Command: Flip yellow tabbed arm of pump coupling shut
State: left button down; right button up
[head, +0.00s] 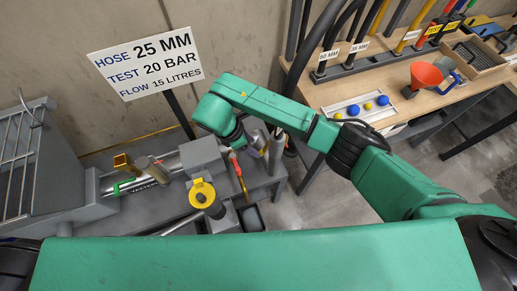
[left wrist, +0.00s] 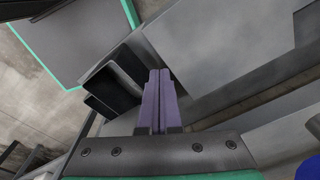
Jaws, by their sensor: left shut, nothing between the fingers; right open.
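The pump coupling (head: 203,154) is a grey block at the end of a silver pipe on the low grey bench in the head view. A slim red and yellow arm (head: 239,175) hangs at its right side, pointing down; I cannot tell surely whether this is the tabbed arm. My right gripper (head: 240,144) is above and close to it, at the end of the green arm; its fingers are small and partly hidden, and contact cannot be told. My left gripper (left wrist: 158,100) shows purple fingers pressed together and empty in the left wrist view, away from the coupling.
A round yellow piece (head: 203,194) stands in front of the coupling. A brass fitting (head: 123,161) and a green tab (head: 122,187) are on the pipe's left. A sign (head: 146,62) stands behind. A wooden bench (head: 345,88) with an orange funnel (head: 425,75) is at right.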

aim_at(261, 152)
jog(key=p+x, duration=0.1)
jog(key=x, duration=0.4)
jog(key=shift+w+d+f, duration=0.1)
jog(key=shift+w, duration=0.05)
jog(key=shift+d+f, duration=0.1)
jog(key=shift+f, duration=0.25)
pick_arm(q)
jog(key=shift+w+d+r, duration=0.1)
jog(key=shift+w+r, duration=0.65)
jog(key=shift+r, duration=0.2)
pick_arm(e)
jog(key=shift+c, duration=0.3)
